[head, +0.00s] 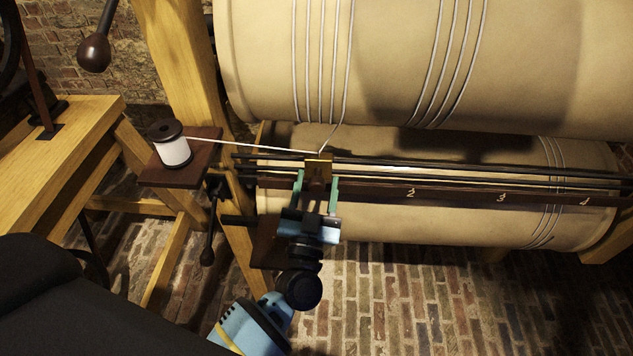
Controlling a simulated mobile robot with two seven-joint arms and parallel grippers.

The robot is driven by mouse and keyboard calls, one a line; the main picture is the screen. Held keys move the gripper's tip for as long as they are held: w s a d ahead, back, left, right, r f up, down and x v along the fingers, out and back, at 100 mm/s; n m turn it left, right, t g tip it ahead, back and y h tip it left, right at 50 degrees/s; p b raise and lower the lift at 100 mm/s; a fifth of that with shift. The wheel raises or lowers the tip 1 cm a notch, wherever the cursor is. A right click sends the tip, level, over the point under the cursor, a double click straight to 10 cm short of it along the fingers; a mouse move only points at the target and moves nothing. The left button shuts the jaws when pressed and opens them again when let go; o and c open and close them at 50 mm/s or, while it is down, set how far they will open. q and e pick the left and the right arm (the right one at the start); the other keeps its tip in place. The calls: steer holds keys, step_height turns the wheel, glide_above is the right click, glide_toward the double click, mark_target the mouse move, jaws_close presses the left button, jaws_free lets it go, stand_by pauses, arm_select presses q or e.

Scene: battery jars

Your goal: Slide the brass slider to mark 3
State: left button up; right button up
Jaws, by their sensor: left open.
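The brass slider (318,168) sits on dark horizontal rails (450,172), left of the number 2 on the marked strip. Mark 3 (501,198) shows farther right on the dark strip (455,194) below the rails. My left gripper (318,185) is open, with one teal finger on each side of the slider's lower part. I cannot tell whether the fingers touch it. A thin white thread (260,148) runs from a spool (174,148) to the slider and up to the large drum. My right gripper is not in view.
A large tan drum (400,60) with wound wire fills the top, and a second drum (420,228) lies behind the rails. The rails are clear right of the slider. A wooden post (170,60) and a dark lever (208,250) stand at left.

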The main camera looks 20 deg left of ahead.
arm_select(q)
steer(key=shift+w+r, duration=0.15)
steer(key=shift+w, duration=0.1)
jaws_close()
stand_by(0.4)
